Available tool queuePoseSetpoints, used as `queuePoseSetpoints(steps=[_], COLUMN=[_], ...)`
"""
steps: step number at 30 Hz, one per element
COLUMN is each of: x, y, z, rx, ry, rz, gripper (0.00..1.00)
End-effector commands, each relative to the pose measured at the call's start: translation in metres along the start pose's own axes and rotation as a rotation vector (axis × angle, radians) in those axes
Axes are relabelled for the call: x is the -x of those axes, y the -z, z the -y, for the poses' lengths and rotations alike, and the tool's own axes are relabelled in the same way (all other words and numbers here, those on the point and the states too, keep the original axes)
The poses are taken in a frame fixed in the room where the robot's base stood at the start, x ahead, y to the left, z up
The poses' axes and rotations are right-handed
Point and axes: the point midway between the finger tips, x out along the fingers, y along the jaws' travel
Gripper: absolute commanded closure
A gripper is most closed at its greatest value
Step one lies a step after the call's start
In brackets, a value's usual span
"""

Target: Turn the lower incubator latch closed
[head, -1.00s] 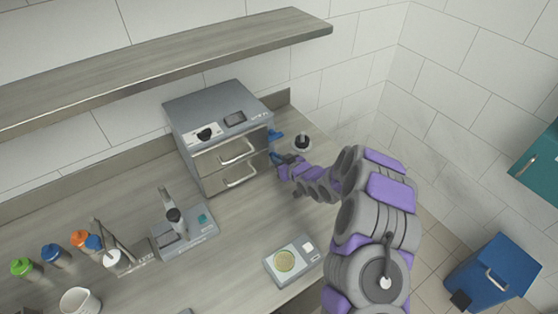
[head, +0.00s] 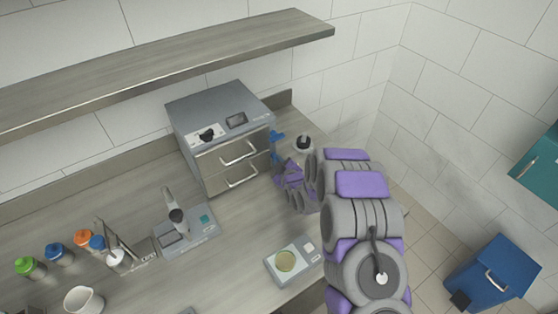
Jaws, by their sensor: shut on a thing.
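The grey incubator (head: 215,130) stands on the bench against the wall, with two drawers and metal handles on its front. Its upper blue latch (head: 277,136) sticks out at the right side. The lower latch is just below it, mostly hidden by my gripper. My gripper (head: 279,163) is at the right side of the incubator, level with the lower drawer (head: 222,180). It is shut on the lower latch, though the fingers are small and partly covered by my purple and grey arm. The exact angle of the lower latch cannot be told.
A dark-topped round item (head: 304,143) stands on the bench just behind my wrist. A scale (head: 292,262) lies in front of my arm. A microscope-like device (head: 185,230) and several coloured-cap bottles (head: 58,252) are to the left. A shelf (head: 160,65) runs above.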

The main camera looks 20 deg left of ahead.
Motion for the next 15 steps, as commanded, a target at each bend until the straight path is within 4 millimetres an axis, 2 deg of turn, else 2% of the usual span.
queuePoseSetpoints(steps=[15], x=[-0.0022], y=[-0.0052], z=[0.014], rx=[0.457], ry=[-0.177], rz=[0.001], gripper=[1.0])
